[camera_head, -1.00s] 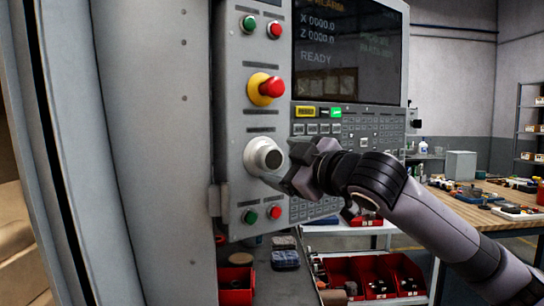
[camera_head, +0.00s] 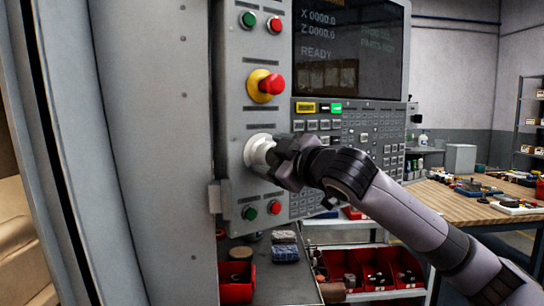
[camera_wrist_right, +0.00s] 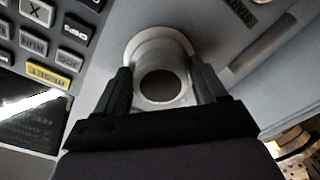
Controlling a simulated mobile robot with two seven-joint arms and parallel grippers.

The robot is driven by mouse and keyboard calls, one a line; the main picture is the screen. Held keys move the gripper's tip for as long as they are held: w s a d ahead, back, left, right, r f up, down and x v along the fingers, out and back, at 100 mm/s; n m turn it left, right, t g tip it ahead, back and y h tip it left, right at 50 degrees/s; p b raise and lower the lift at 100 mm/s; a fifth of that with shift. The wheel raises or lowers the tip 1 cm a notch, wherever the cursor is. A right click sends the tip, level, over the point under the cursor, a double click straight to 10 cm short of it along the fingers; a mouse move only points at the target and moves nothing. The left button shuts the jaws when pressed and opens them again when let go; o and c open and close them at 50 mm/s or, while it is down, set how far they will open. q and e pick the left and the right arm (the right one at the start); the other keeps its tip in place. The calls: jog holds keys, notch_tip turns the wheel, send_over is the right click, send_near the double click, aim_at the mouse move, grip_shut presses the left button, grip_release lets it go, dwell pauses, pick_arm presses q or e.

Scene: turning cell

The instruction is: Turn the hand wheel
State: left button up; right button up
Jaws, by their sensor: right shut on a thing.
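The hand wheel (camera_head: 259,152) is a pale round knob on a light disc on the grey control panel, below the yellow-and-red stop button. My right gripper (camera_head: 278,158) is at the wheel and covers its right part. In the right wrist view the knob (camera_wrist_right: 160,66) stands between the two dark fingers of my right gripper (camera_wrist_right: 161,90), one on each side, and they are shut on it. The knob's round dark end faces the wrist camera. My left gripper is not in view.
The red-and-yellow stop button (camera_head: 267,86) sticks out above the wheel. Green and red buttons (camera_head: 274,207) sit just below it. A keypad (camera_head: 348,130) and screen (camera_head: 350,45) are to the right. Red bins (camera_head: 370,268) stand on a shelf below; a wooden bench (camera_head: 470,212) is at right.

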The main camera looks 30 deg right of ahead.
jog(key=shift+n, duration=0.3)
jog(key=shift+f+n, duration=0.1)
jog(key=shift+n, duration=3.1)
jog(key=o, duration=0.8)
jog(key=s+b, duration=0.2)
jog(key=s, duration=0.5)
jog(key=shift+s, duration=0.1)
